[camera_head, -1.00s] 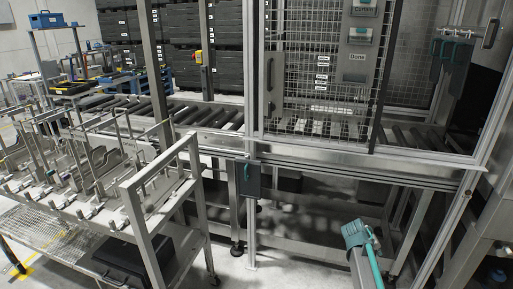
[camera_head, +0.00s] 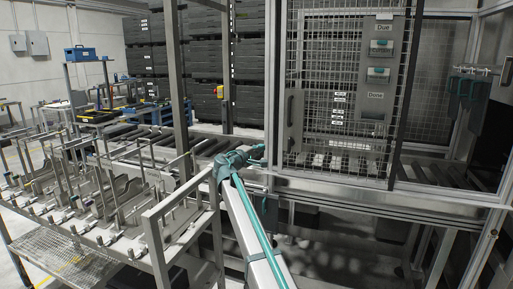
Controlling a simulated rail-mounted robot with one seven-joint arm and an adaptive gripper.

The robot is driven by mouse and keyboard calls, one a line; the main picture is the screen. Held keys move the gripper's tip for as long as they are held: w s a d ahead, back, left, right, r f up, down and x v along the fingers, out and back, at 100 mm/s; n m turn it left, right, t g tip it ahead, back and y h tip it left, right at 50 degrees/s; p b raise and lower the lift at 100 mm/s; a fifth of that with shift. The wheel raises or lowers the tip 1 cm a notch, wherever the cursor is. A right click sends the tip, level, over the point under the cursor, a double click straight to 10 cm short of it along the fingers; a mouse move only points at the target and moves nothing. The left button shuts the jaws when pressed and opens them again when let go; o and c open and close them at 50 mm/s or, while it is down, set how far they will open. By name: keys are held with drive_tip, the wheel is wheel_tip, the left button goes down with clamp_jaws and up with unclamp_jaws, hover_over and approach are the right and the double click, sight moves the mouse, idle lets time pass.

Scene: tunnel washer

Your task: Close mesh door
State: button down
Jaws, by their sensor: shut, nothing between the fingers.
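The mesh door (camera_head: 345,60) is a wire panel in a metal frame on the right side of the view. It carries labels, small holders and grey plates, with a vertical grey handle (camera_head: 291,113) near its left edge. Whether the door is fully shut or ajar, I cannot tell. My teal gripper (camera_head: 260,153) is shut and empty. In the picture it lies left of and below the handle, near the left post of the washer frame. I see no contact with the door.
A roller conveyor (camera_head: 205,146) runs behind the frame. A metal rack cart (camera_head: 185,205) with several upright fixtures stands at the left, close to my arm. Dark stacked crates (camera_head: 205,60) stand at the back. Teal-handled items (camera_head: 468,88) hang at the far right.

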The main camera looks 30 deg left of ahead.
drive_tip(key=w+d+p, duration=0.3)
drive_tip(key=w+d, duration=0.2)
drive_tip(key=w, duration=0.5)
drive_tip(key=shift+d+p, duration=0.25)
drive_tip(key=shift+p, duration=0.15)
